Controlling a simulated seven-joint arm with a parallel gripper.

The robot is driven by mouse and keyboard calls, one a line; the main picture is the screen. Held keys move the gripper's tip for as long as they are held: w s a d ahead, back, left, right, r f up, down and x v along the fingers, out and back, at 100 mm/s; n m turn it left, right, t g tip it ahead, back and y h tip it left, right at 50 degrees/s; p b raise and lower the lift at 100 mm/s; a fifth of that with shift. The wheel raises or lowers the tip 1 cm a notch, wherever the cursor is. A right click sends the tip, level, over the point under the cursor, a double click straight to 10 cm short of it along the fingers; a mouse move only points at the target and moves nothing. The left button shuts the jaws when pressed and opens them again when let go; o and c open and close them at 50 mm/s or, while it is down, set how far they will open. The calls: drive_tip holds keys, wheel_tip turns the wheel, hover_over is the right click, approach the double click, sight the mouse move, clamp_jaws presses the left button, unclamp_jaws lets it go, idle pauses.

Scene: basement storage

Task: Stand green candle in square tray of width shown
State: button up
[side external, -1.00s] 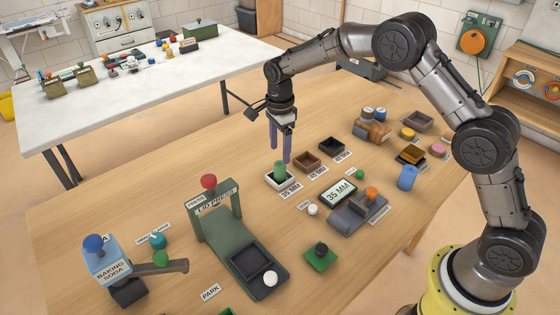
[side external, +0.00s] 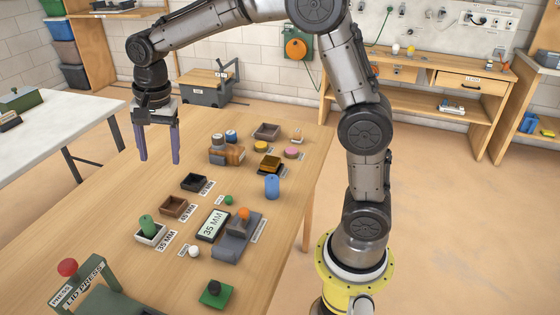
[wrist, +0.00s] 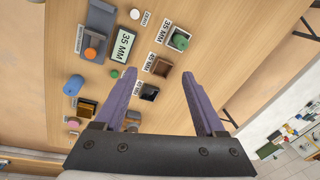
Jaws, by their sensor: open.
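The green candle (side external: 147,226) stands upright in the white-rimmed square tray (side external: 149,243) beside a "35 MM" label. The wrist view also shows the candle (wrist: 180,42) from above inside that tray. The display (side external: 213,226) reads "35 MM". A brown tray (side external: 174,208) labelled 45 MM and a black tray (side external: 194,183), its label too small to read surely, stand empty in the same row. My gripper (side external: 159,160) is open and empty, raised above the table beyond the trays. In the wrist view, its purple fingers (wrist: 162,76) are wide apart with nothing between them.
A grey device with an orange knob (side external: 244,214) stands beside the display. A blue cylinder (side external: 272,187) and a wooden block with jars (side external: 227,154) stand farther back. The green lid press (side external: 90,290) is at the near left. Bare tabletop lies left of the trays.

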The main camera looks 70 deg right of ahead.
drive_tip(key=s+d+r+n+t, duration=0.1)
drive_tip(key=s+r+n, duration=0.25)
drive_tip(key=s, duration=0.35)
drive_tip(key=s+d+r+n+t, duration=0.15)
drive_tip(key=s+n, duration=0.25)
drive_tip(key=s, duration=0.4)
drive_tip(key=s+f+n, duration=0.1)
drive_tip(key=s+n, duration=0.2)
drive_tip(key=s, duration=0.3)
drive_tip(key=s+f+n+t, duration=0.1)
drive_tip(key=s+f+n, duration=0.1)
drive_tip(key=s, duration=0.3)
drive_tip(key=shift+s+n, duration=0.35)
drive_tip(key=shift+n, duration=0.3)
drive_tip(key=shift+f, duration=0.1)
